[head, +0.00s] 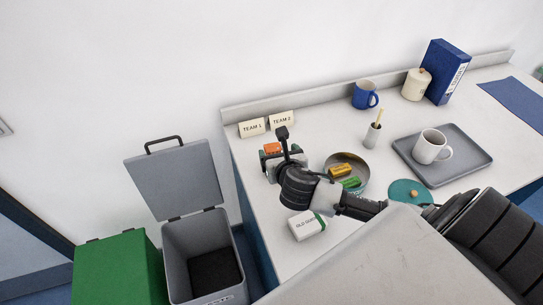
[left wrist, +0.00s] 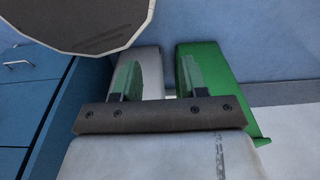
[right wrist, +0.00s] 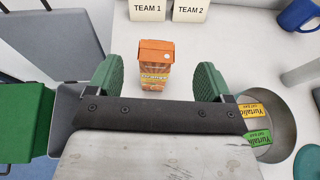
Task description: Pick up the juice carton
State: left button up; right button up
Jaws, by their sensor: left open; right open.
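The juice carton is an orange box standing upright on the worktop in the right wrist view (right wrist: 156,68). It is ahead of my right gripper (right wrist: 157,82), centred between its two green-padded fingers. The fingers are apart, and the carton appears beyond their tips, not held. In the head view the orange top of the carton (head: 272,148) shows at the far left of the counter, partly hidden by my right gripper (head: 274,162).
Two name cards (head: 266,124) stand behind the carton. A round tin (head: 347,160) with yellow and green packets is to its right, and a white-and-green box (head: 307,225) lies nearer. The open grey bin (head: 203,255) and green bin (head: 121,268) stand left of the counter.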

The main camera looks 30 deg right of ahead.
aim_at(273, 149)
jog(key=shift+x, duration=1)
jog(key=shift+w+d+f, duration=0.1)
jog(key=shift+w+f, duration=0.05)
jog(key=shift+w, duration=0.2)
jog(key=x, duration=0.2)
jog(key=p+x, duration=0.1)
jog(key=x, duration=0.1)
jog(key=shift+w+f, duration=0.2)
jog(key=shift+f, duration=0.2)
jog(key=shift+w+f, duration=0.25)
jog(key=shift+w, duration=0.1)
jog(key=shift+s, duration=0.1)
jog(key=shift+c, duration=1)
pick_arm(q)
jog(key=shift+s+r, duration=0.75)
jog(key=shift+r, duration=0.05)
pick_arm(e)
jog(key=c, duration=0.9)
pick_arm(q)
jog(key=shift+a, duration=0.1)
pick_arm(e)
jog(key=shift+r, duration=0.1)
